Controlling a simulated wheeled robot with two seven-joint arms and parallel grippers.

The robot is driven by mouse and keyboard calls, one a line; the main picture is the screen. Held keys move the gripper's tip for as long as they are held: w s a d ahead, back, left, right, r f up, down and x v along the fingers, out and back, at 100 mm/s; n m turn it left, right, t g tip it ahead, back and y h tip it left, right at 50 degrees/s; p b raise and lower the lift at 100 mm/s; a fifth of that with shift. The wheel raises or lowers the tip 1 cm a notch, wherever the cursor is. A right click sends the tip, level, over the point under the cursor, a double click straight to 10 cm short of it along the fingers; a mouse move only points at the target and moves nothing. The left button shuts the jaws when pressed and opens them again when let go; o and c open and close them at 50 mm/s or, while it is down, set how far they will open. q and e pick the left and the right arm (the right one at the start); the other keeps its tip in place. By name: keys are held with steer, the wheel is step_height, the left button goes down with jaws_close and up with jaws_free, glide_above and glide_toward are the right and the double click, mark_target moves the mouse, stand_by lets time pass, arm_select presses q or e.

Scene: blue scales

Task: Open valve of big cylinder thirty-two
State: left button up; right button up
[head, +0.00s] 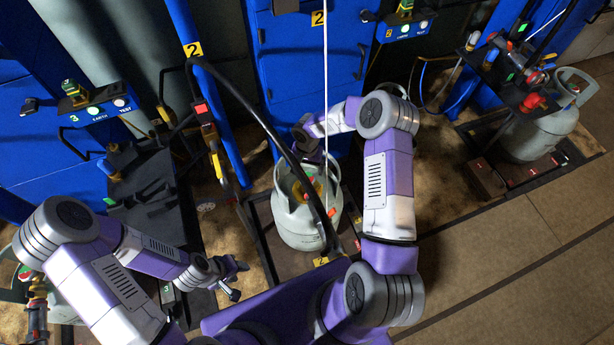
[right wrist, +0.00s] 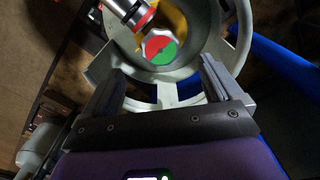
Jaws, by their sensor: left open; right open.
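The big grey gas cylinder (head: 298,225) stands upright on the floor stand marked 2, in the middle of the head view. In the right wrist view its grey collar (right wrist: 182,92) surrounds a round red-and-green valve knob (right wrist: 161,48). My right gripper (head: 306,150) is over the cylinder's top; its open fingers also show in the right wrist view (right wrist: 160,85). The knob lies just beyond the fingertips, between their lines, and nothing is held. My left gripper (head: 236,279) is open and empty, low and left of the cylinder.
A black hose (head: 270,120) arches down in front of the cylinder. A silver connector with a red ring (right wrist: 132,12) sits close beside the knob. Another grey cylinder (head: 540,132) stands at the right. Blue cabinets (head: 290,60) line the back. Open floor (head: 500,265) lies at the lower right.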

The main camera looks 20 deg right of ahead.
mark_target(307, 178)
step_height(307, 178, down, 7)
steer(key=shift+f+b, duration=0.15)
steer(key=shift+b, duration=0.8)
steer(key=c, duration=1)
steer(key=shift+c, duration=0.2)
